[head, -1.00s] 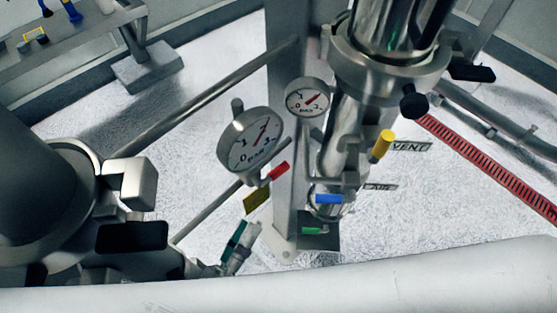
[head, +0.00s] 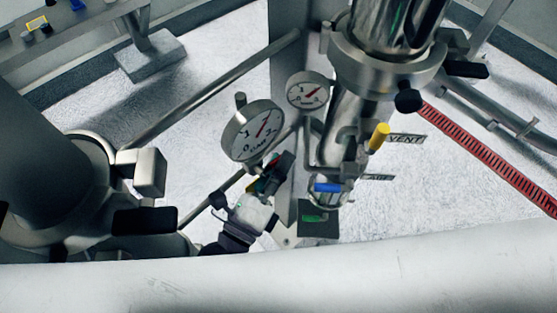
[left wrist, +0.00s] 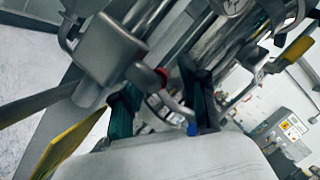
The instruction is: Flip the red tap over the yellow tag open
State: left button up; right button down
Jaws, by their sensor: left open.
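The red tap (left wrist: 162,76) shows as a small red end between the fingers of my left gripper (left wrist: 163,92) in the left wrist view. In the head view the red tap is mostly hidden behind the left gripper (head: 272,174), which is just below the larger gauge. The gripper is open, with its fingers on either side of the tap; I cannot tell whether they touch it. The yellow tag (left wrist: 68,143) hangs at lower left in the left wrist view. In the head view the gripper covers most of the tag. My right gripper is not in view.
A large pressure gauge (head: 252,130) is close above the left gripper, and a smaller gauge (head: 307,91) is further right. A yellow tap (head: 379,136), a blue tap (head: 327,188) and a green tap (head: 313,218) sit on the pipework to the right.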

pick_arm(q)
jog(key=shift+c, duration=0.5)
grip_shut()
jog(key=shift+f, duration=0.1)
